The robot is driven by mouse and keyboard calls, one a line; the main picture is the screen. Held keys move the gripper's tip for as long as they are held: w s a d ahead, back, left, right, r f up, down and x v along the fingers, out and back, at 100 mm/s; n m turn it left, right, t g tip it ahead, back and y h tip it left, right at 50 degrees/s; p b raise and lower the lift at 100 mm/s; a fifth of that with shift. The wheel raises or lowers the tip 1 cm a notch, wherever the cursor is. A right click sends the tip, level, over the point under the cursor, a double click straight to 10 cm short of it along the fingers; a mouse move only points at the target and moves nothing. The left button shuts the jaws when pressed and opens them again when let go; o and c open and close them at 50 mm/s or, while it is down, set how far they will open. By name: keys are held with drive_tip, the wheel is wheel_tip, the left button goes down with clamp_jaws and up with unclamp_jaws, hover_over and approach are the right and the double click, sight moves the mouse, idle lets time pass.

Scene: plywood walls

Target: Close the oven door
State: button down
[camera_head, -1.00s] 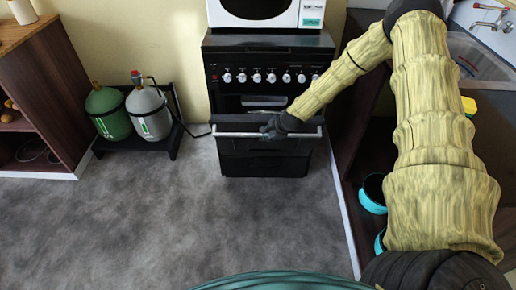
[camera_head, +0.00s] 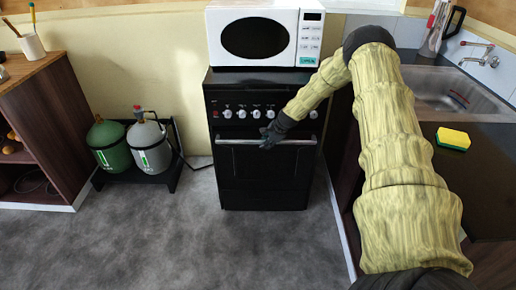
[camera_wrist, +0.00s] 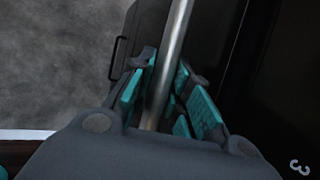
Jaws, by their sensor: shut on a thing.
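The black oven (camera_head: 262,185) stands against the far wall, with a row of white knobs along its front. Its door (camera_head: 245,163) looks upright and flush with the front in the head view; any small gap is too small to tell. The silver handle bar (camera_head: 235,141) runs across the top of the door. My gripper (camera_head: 268,138) is at the right-middle of the handle. In the wrist view, the teal-padded fingers of my gripper (camera_wrist: 167,95) lie on both sides of the bar (camera_wrist: 178,35) and are shut on it.
A white microwave (camera_head: 265,38) sits on the oven. Two gas cylinders (camera_head: 146,147) stand on a black rack to the left. A counter with a sink (camera_head: 455,92) and yellow sponge (camera_head: 453,138) is at right. Grey floor (camera_head: 200,245) before the oven is clear.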

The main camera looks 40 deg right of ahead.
drive_tip(key=shift+w+d+r, duration=0.25)
drive_tip(key=shift+w+r, duration=0.05)
drive_tip(key=shift+r, duration=0.05)
drive_tip(key=shift+w+r, duration=0.1)
drive_tip(key=c, duration=1.7)
unclamp_jaws()
drive_tip(key=shift+o, duration=1.3)
drive_tip(key=shift+w, duration=0.1)
drive_tip(key=shift+a, duration=0.1)
drive_tip(key=v, duration=1.1)
drive_tip(key=shift+s, duration=0.35)
drive_tip(key=shift+r, duration=0.15)
